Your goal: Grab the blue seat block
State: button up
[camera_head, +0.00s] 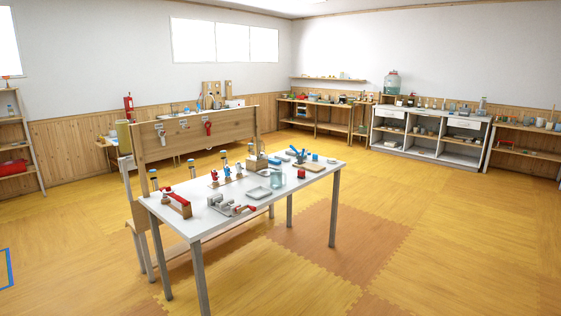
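A white table (235,238) stands in the middle of the room with small items along its top. Several blue things are on its right half. A small upright blue block (315,157) stands near the right end. A blue lever-like piece (298,154) is just left of it, by a wooden board (308,167). A flat blue piece (275,160) lies further left, beside a wooden box. I cannot tell for sure which is the seat block. My gripper is not in view.
A clear jar (277,180), a tray (257,193), a red block (301,174) and a metal clamp (231,206) share the tabletop. A wooden panel (160,146) rises behind its left half. Floor in front and to the right is open. Shelves line the walls.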

aim_at(276, 161)
jog(key=i+l+z, duration=0.1)
jog(key=i+z, duration=0.2)
jog(key=i, duration=2.3)
jog(key=i+u, duration=0.1)
jog(key=i, duration=0.35)
jog(key=i+l+u, duration=0.15)
jog(key=i, duration=0.25)
jog(key=i+l+u, duration=0.1)
jog(key=i, duration=0.35)
jog(key=i+l+u, duration=0.1)
jog(key=i, duration=0.3)
jog(key=i+l+u, duration=1)
jog(key=i+l, duration=0.1)
jog(key=l, duration=0.05)
